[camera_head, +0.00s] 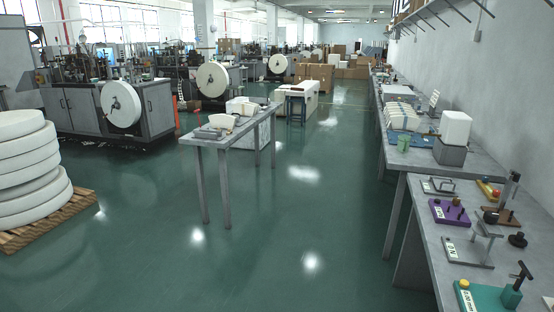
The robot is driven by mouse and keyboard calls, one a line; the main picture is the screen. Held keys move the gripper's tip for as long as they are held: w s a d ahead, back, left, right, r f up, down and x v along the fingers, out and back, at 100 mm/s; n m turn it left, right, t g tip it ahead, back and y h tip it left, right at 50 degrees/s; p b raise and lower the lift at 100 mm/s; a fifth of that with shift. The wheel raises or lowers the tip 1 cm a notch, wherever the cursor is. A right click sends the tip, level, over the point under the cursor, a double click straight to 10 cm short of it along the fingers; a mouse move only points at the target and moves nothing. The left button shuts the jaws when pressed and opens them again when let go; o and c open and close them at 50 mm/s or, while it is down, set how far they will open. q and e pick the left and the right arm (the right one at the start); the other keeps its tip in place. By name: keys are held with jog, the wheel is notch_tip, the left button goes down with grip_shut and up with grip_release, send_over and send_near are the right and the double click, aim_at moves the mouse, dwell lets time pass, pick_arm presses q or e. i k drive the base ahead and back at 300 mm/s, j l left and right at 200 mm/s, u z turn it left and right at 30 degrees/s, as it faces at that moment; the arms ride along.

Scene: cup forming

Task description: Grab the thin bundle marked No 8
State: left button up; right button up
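Neither of my grippers is in view. I cannot make out a bundle marked No 8 at this size. Several pale bundles lie side by side in a row (400,116) on the right-hand bench. Any marks on them are too small to read. A small stack of pale pieces (221,121) and a white box-like item (241,106) are on the narrow table (237,139) in the middle of the floor.
The near right bench (431,253) carries a purple fixture (450,212), a grey fixture with a white label (471,250) and a teal fixture (488,297). A white block (455,128) stands farther back. A pallet of white rolls (30,168) is left. The green floor between is clear.

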aim_at(242, 108)
jog(key=i+j, duration=0.2)
jog(key=i, duration=0.2)
jog(key=i+j+u, duration=0.15)
jog(key=i, duration=0.25)
jog(key=i+j, duration=0.25)
jog(key=i, duration=0.2)
jog(key=i+j+u, duration=0.15)
jog(key=i, duration=1.4)
jog(key=i+u, duration=0.1)
jog(key=i, duration=1.05)
